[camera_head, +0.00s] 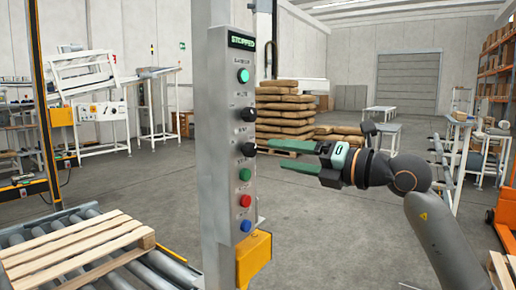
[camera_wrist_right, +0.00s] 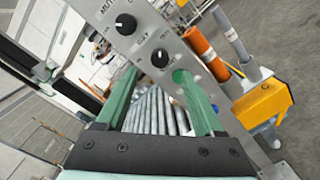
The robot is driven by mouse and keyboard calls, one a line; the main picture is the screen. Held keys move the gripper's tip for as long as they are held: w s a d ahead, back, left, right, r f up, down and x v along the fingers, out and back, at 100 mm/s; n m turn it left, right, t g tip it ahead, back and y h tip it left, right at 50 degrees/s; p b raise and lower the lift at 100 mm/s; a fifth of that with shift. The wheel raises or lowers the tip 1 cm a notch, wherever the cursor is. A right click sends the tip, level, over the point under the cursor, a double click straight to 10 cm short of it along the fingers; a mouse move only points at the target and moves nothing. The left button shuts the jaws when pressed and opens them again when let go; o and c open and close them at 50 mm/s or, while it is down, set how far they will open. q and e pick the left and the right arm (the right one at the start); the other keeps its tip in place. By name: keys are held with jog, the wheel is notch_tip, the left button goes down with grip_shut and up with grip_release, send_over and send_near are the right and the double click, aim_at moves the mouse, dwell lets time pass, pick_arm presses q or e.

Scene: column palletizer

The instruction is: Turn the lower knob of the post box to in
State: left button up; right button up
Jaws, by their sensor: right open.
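The grey post box (camera_head: 228,140) stands left of centre in the head view, with a display reading STOPPED at its top. Its upper black knob (camera_head: 249,114) is above the lower black knob (camera_head: 249,149). Both also show in the wrist view, the upper knob (camera_wrist_right: 126,24) and the lower knob (camera_wrist_right: 160,58), each with a small white mark. My right gripper (camera_head: 268,156) is open in front of the panel at the lower knob's height. In the wrist view its green fingers (camera_wrist_right: 155,76) are spread, with the lower knob seen between and just beyond the tips; contact is unclear.
Below the lower knob sit a green button (camera_head: 244,174), a red button (camera_head: 245,200) and a blue button (camera_head: 246,226). A yellow box (camera_head: 254,258) is low on the post. A wooden pallet (camera_head: 75,246) lies on the roller conveyor at left. Stacked sacks (camera_head: 284,117) stand behind.

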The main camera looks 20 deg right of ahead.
aim_at(254, 151)
jog(key=p+x, duration=0.1)
jog(key=x, duration=0.6)
jog(key=shift+w+a, duration=0.15)
jog(key=shift+w, duration=0.05)
jog(key=shift+f, duration=0.1)
jog(key=shift+c, duration=0.3)
grip_shut()
